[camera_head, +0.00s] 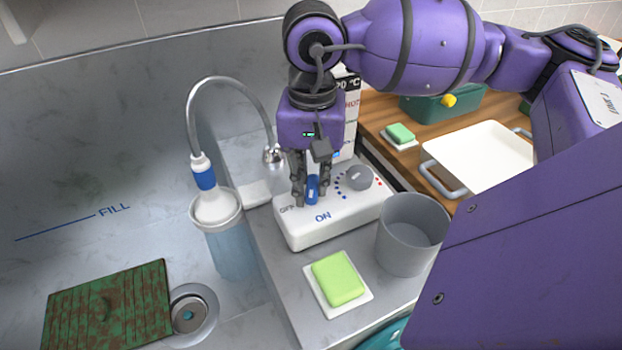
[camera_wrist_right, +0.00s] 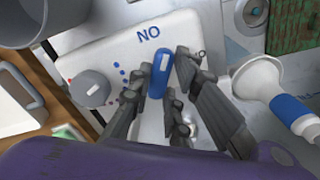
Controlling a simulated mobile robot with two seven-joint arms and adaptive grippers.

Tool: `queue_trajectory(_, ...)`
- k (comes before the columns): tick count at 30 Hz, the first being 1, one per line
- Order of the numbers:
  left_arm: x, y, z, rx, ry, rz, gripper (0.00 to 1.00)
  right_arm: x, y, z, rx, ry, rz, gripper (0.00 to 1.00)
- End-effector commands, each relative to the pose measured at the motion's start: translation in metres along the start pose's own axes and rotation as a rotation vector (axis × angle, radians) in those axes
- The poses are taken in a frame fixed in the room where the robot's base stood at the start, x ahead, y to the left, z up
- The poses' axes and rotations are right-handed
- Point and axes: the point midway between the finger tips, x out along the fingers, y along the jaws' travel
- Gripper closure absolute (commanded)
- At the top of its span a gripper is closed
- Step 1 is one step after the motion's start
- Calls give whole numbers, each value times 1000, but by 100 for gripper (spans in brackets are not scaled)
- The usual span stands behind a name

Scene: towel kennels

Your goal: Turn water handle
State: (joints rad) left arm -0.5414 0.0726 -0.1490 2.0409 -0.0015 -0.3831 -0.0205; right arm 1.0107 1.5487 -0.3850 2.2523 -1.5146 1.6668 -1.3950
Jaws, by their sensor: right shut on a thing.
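The blue water handle (camera_head: 312,188) sits on a white control panel (camera_head: 305,236) with OFF and ON marks. A curved metal faucet (camera_head: 230,85) stands left of the panel. My left gripper is not in view.
A grey dial (camera_head: 359,177) sits right of the handle. A grey cup (camera_head: 412,234) and a green sponge on a white dish (camera_head: 338,279) stand in front. Left is a metal sink with a translucent container (camera_head: 230,250) and a dirty green board (camera_head: 108,306). A white tray (camera_head: 485,155) lies right.

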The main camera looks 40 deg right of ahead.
Motion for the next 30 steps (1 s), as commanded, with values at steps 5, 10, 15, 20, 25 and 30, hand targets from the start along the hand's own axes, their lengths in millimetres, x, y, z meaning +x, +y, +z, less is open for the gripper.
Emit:
queue_trajectory(5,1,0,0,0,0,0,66,-1,0,-1,-7,3,-2,100)
queue_trajectory(10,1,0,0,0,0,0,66,-2,0,-1,-7,3,-2,100)
queue_trajectory(15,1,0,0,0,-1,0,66,-2,0,-1,-6,3,-2,74)
queue_trajectory(20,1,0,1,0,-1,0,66,-1,0,0,-6,2,-1,64)
queue_trajectory(25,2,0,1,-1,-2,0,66,-1,0,0,-6,1,-1,64)
queue_trajectory(30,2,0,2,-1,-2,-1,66,-10,0,-1,-6,2,-2,64)
